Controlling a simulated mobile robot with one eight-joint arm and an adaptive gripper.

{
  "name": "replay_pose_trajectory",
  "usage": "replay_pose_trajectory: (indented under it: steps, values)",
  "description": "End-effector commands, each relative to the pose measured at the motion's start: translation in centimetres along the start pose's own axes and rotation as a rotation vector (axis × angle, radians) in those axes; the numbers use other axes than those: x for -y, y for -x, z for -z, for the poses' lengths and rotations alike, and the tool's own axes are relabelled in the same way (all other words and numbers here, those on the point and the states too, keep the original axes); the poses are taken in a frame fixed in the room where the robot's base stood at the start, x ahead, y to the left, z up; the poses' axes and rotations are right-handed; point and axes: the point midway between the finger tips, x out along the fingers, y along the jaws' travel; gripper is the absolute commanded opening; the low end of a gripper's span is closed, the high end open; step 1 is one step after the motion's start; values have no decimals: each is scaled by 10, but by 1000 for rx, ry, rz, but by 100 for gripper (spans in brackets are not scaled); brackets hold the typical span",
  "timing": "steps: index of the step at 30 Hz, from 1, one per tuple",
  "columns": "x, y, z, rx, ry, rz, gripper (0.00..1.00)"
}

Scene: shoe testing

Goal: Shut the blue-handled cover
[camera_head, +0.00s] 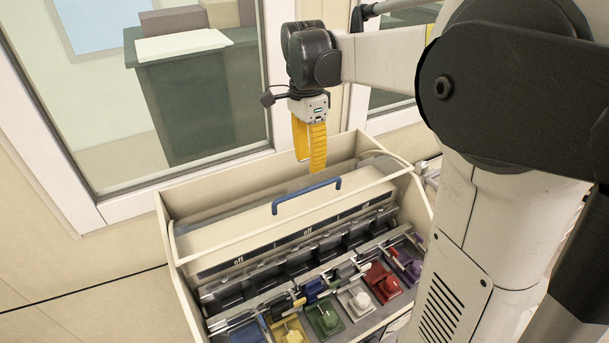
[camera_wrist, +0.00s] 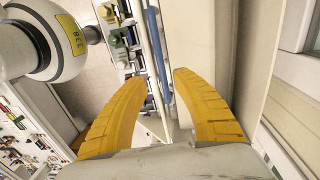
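The cover (camera_head: 225,246) is a cream panel on the cream test machine. It sits toward the back of the housing, and the mechanisms in front of it are uncovered. Its blue handle (camera_head: 306,194) is a bar along the top of the cover. In the wrist view a blue bar, seemingly this handle (camera_wrist: 159,58), runs between and beyond the fingers. My gripper (camera_head: 309,163) has yellow fingers pointing down and hangs above and behind the handle, apart from it. In the wrist view my gripper (camera_wrist: 160,78) is open, with nothing held between the fingertips.
The machine's cream side walls (camera_head: 180,242) rise around the cover. Several coloured blocks, including a red one (camera_head: 383,281) and a white one (camera_head: 358,299), lie in the front row. A window (camera_head: 165,90) stands close behind the machine.

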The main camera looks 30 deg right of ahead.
Motion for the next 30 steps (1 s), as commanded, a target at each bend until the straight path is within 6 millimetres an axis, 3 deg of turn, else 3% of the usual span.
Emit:
replay_pose_trajectory:
  steps: [6,10,22,23,26,30]
  values:
    - [0,-42,0,0,1,1,34]
    - [0,-59,0,0,1,1,34]
    - [0,-70,0,0,2,1,34]
    - [0,-70,0,0,2,1,30]
    - [0,-70,0,0,2,2,0]
    - [0,-70,0,0,2,1,0]
